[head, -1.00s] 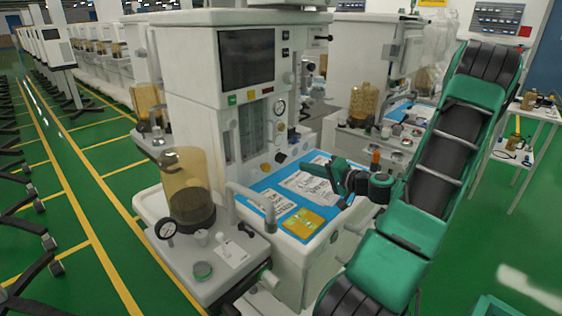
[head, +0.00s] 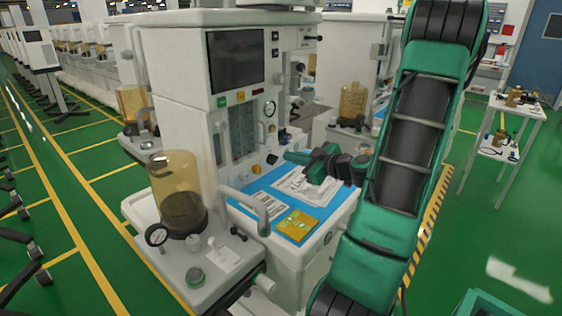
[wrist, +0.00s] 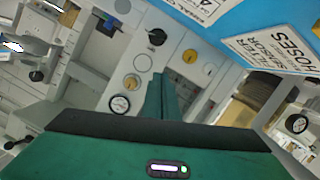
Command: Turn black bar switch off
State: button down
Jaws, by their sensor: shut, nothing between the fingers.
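The black bar switch (head: 272,159) appears as a small dark knob low on the front panel of the white anaesthesia cart (head: 175,85). In the wrist view a black knob (wrist: 156,38) with a bar shape sits on the grey panel, above and slightly left of the fingertips. My gripper (head: 290,156) is shut and empty, just right of the knob in the head view. In the wrist view its green fingers (wrist: 160,85) are together and point at the panel. A gap to the knob seems to remain, but its depth is hard to judge.
A yellow knob (wrist: 190,56) and a round gauge (wrist: 120,103) are close to the fingers. Below the arm is a blue worktop (head: 242,193) with papers and a yellow packet (head: 297,226). A curved grey tube (head: 262,215) rises at the worktop's left edge.

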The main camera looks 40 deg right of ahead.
send_over(273, 160)
jog(key=s+a, duration=0.3)
notch_tip(273, 160, down, 2)
jog(key=shift+s, duration=0.15)
jog(key=shift+d+f, duration=0.25)
jog(key=shift+f, duration=0.4)
jog(key=shift+d+f, duration=0.25)
jog(key=shift+f, duration=0.35)
jog(key=shift+d+f, duration=0.25)
jog(key=shift+f, duration=0.4)
